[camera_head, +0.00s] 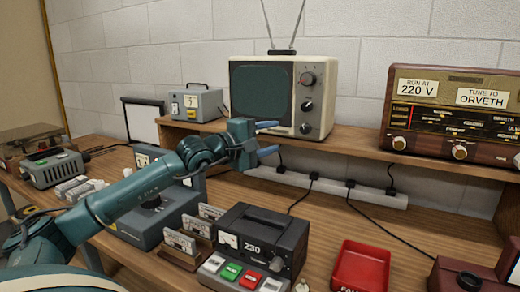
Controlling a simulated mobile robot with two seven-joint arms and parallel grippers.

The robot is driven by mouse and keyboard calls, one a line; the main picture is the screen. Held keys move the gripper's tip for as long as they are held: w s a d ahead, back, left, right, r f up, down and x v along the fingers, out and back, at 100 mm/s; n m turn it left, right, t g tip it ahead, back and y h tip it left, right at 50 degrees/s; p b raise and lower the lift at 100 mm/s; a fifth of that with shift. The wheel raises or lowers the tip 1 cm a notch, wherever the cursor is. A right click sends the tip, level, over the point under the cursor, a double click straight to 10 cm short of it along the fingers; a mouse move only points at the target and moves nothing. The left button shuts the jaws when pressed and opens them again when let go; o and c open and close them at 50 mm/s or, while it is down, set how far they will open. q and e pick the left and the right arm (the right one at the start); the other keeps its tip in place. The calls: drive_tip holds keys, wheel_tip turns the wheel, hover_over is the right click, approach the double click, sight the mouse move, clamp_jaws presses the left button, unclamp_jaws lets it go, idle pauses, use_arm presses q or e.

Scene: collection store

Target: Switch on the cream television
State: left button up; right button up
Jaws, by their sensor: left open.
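The cream television (321,98) stands on the raised wooden shelf against the wall. Its screen (262,91) is dark grey. A large dial and two smaller dark knobs run down the right side of its front, and a V antenna rises from its top. My left gripper (268,138) is in front of the television's lower left part, its two blue fingers apart and pointing right. Nothing is seen between the fingers. Whether it touches the set or the shelf edge I cannot tell. My right gripper is not in view.
A brown radio (450,115) with paper labels stands right on the shelf (345,138); a small grey box (196,103) stands left. Below are a white power strip (325,186) with plugs, a black unit marked 230 (256,243) and a red tray (361,268). The desk between has bare room.

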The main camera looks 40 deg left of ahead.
use_arm(q)
drive_tip(key=shift+s+a+b, duration=0.2)
drive_tip(key=shift+s+b, duration=0.6)
drive_tip(key=shift+s, duration=0.6)
